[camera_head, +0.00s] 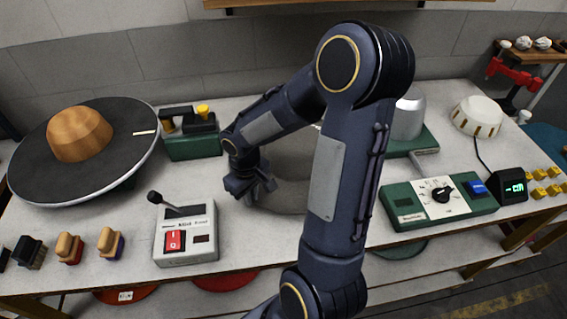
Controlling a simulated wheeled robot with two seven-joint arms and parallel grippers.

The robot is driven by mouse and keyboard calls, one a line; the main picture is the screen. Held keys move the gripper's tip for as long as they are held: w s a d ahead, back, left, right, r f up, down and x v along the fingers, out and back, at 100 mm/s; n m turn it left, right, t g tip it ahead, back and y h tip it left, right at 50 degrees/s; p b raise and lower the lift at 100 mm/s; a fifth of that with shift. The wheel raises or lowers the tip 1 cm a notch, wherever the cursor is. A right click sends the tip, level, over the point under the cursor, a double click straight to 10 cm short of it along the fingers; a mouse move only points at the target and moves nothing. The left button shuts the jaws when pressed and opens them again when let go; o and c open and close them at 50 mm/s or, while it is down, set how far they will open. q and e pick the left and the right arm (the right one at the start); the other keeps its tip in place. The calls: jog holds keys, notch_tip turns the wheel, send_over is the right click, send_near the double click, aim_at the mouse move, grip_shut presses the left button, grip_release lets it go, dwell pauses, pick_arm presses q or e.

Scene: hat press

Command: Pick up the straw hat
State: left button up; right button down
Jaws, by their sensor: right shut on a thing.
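A grey, round, flat-brimmed shape (285,203), which looks like the hat, lies on the table in the middle. Much of it is hidden behind my right arm, and no straw texture can be made out. My right gripper (257,192) is at its left edge, pointing down, and is shut on that edge. The contact itself is small and partly hidden by the gripper. My left gripper is not in view.
A black disc (120,125) with a wooden block (80,135) stands at the left. A grey lever box (185,250) is in front, a green box (195,147) behind. A green control panel (405,213) and a metal cylinder (408,120) on a green base stand right.

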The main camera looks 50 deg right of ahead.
jog(key=shift+r, duration=0.1)
notch_tip(320, 180, up, 10)
dwell(0.4)
dwell(2.0)
